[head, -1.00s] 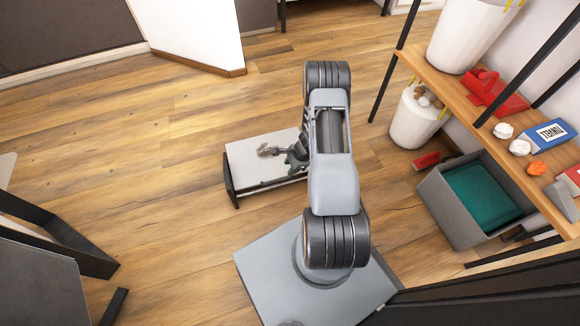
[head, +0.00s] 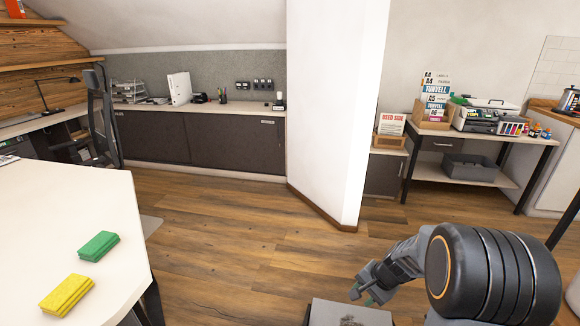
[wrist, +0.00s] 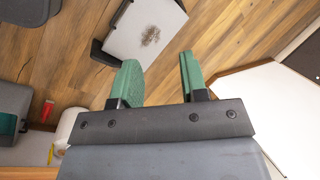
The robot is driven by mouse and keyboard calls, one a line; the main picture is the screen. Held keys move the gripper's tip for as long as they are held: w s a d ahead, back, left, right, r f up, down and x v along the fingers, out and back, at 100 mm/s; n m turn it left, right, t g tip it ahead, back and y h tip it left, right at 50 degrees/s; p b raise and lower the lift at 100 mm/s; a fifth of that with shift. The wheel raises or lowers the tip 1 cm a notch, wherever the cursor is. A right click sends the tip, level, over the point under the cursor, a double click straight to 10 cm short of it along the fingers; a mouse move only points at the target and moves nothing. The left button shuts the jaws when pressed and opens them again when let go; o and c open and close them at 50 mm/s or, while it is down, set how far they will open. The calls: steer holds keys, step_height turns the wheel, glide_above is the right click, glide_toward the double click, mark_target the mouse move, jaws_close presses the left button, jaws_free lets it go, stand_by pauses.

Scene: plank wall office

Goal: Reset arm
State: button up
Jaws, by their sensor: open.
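My gripper (head: 368,288) shows at the lower right of the head view, at the end of my grey arm. In the wrist view its two green fingers (wrist: 160,72) are apart with nothing between them.
A white table (head: 70,225) at left carries a green sponge (head: 99,246) and a yellow sponge (head: 66,295). A white wall end (head: 335,110) stands mid-view, with a side table (head: 470,139) holding a printer at right. The floor (head: 230,235) between is clear.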

steer(key=s+a+r+n+h+p, duration=0.1)
steer(key=s+r+n+p, duration=0.2)
steer(key=r, duration=0.8)
steer(key=s+a+r+n+t+h+p, duration=0.1)
steer(key=s+a+r+n+p, duration=0.1)
steer(key=s+r+p, duration=0.4)
steer(key=s+a+r+n+h+p, duration=0.1)
steer(key=s+r+n+p, duration=0.4)
steer(key=r, duration=1)
steer(key=shift+s+a+r+h+p, duration=0.2)
steer(key=shift+a+r+h+p, duration=0.15)
steer(key=shift+p, duration=0.2)
steer(key=shift+a, duration=0.1)
